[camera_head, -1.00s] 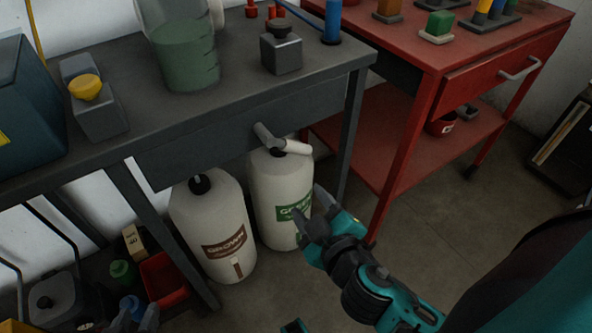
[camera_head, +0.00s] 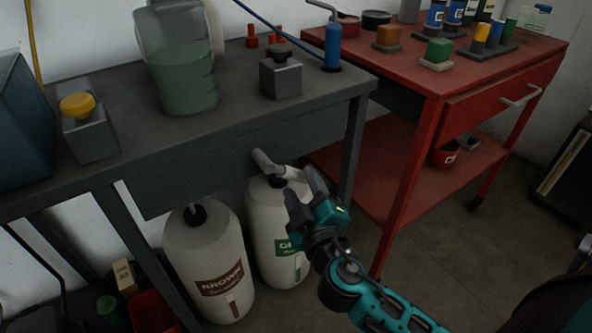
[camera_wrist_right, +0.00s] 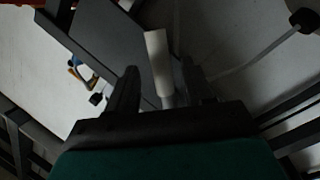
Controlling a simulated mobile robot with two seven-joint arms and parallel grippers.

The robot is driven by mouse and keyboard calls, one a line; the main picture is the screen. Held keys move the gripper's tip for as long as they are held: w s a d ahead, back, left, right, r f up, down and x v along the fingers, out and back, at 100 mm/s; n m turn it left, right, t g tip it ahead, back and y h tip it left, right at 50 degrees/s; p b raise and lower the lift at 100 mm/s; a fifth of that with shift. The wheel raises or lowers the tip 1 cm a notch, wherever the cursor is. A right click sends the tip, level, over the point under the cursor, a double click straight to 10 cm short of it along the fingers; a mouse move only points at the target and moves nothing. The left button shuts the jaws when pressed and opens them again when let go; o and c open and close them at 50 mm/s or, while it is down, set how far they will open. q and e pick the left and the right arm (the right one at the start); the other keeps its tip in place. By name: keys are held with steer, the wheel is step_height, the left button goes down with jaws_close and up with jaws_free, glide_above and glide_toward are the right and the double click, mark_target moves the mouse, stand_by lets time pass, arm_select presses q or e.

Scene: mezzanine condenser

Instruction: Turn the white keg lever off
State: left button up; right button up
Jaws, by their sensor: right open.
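The white lever (camera_head: 293,174) sticks out to the right from a grey pivot (camera_head: 266,162) on the front of the dark workbench, above the green-labelled keg. Its outer end is partly hidden by my right gripper (camera_head: 302,186). My right gripper is open, with its fingers close to the lever's outer end. In the right wrist view the lever's white handle (camera_wrist_right: 158,62) lies between the two fingers, with a gap on both sides. Contact cannot be seen. My left gripper is not in view.
The green-labelled keg (camera_head: 270,235) and the brown-labelled keg (camera_head: 207,262) stand under the workbench (camera_head: 235,120). A bench leg (camera_head: 352,150) and a red cart (camera_head: 425,130) stand right of my gripper. A large jar (camera_head: 185,75) sits on the bench.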

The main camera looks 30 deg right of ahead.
mark_target(298, 179)
steer(key=shift+x, duration=2.2)
jaws_close()
